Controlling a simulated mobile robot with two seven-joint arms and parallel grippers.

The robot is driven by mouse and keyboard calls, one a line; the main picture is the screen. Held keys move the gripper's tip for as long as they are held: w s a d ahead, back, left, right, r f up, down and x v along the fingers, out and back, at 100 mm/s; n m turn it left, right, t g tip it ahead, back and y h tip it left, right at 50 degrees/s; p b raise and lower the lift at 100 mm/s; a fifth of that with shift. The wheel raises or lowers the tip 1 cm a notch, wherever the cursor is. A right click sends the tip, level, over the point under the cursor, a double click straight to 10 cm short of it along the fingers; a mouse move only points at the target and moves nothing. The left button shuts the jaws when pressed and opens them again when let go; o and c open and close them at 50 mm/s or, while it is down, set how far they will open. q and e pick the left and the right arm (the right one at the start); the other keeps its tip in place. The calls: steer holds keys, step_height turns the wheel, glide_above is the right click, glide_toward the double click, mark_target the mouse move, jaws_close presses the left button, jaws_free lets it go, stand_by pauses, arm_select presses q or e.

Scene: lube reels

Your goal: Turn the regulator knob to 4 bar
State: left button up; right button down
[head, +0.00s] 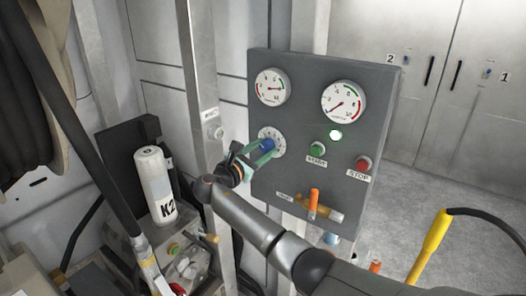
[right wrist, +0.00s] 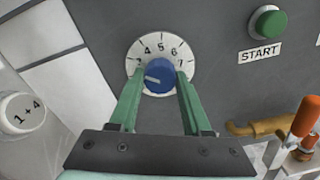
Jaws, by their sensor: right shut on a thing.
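The blue regulator knob (head: 268,145) sits on a white numbered dial (head: 277,137) at the left of the grey control panel (head: 290,183). My right gripper (head: 262,153) reaches the knob from the front left. In the right wrist view, its two green fingers (right wrist: 158,82) are shut on the sides of the blue knob (right wrist: 160,79). The knob's white pointer mark aims left, below the 4 on the white dial (right wrist: 161,42). The exact mark it meets is hard to read. The fingers hide the dial's lower sides. My left gripper is not in view.
A green START button (head: 318,148), a red STOP button (head: 363,163) and an orange lever (head: 313,203) are right of the knob. A metal post (head: 203,90) stands close left.

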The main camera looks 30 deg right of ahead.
steer(key=m+b, duration=0.2)
steer(key=m, duration=0.2)
steer(key=shift+f, duration=0.15)
steer(key=shift+m+b, duration=0.3)
steer(key=shift+m, duration=1)
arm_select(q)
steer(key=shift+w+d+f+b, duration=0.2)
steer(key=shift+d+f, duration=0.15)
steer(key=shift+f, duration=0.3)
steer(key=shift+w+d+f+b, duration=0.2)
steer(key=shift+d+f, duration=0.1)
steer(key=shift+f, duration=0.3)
arm_select(e)
steer(key=shift+m, duration=0.3)
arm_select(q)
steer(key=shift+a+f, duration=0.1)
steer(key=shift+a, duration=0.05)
arm_select(e)
steer(key=shift+c, duration=1.8)
jaws_free()
steer(key=shift+a, duration=0.1)
